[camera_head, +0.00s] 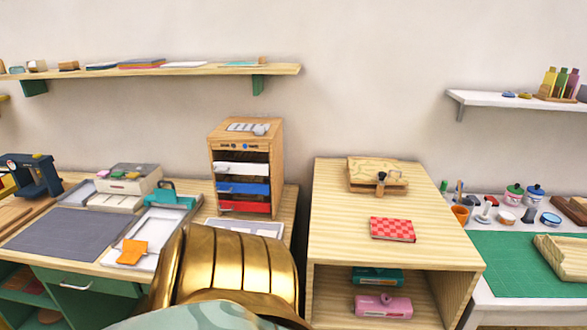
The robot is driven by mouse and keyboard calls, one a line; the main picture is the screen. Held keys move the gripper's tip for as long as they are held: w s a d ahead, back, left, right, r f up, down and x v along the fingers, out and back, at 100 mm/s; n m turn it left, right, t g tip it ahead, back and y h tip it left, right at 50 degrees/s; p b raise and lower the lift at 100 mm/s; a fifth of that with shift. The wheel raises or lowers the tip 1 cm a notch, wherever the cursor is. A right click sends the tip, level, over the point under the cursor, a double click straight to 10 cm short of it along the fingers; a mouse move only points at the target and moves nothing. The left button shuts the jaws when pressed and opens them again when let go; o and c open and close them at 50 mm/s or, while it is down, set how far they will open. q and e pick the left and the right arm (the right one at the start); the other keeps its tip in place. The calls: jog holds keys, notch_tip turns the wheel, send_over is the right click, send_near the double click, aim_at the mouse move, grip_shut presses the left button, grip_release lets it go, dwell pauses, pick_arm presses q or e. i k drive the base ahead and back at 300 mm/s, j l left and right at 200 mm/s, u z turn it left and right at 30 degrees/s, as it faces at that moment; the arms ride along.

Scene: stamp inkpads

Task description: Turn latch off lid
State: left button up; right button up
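A light wooden box with a patterned lid (374,169) sits at the back of the wooden cabinet's top. A small dark brown latch or knob (381,177) stands at the box's front edge. It is too small to tell exactly how the latch sits on the lid. The lid looks closed. Neither of my grippers is in view.
A red checkered book (392,229) lies on the wooden cabinet (335,235) in front of the box. The cabinet top around it is clear. Its open shelf holds teal and pink inkpads (383,305). A drawer unit (216,160) stands left, a green cutting mat (510,270) right.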

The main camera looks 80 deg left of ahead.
aim_at(380, 176)
jog(key=u, duration=1.85)
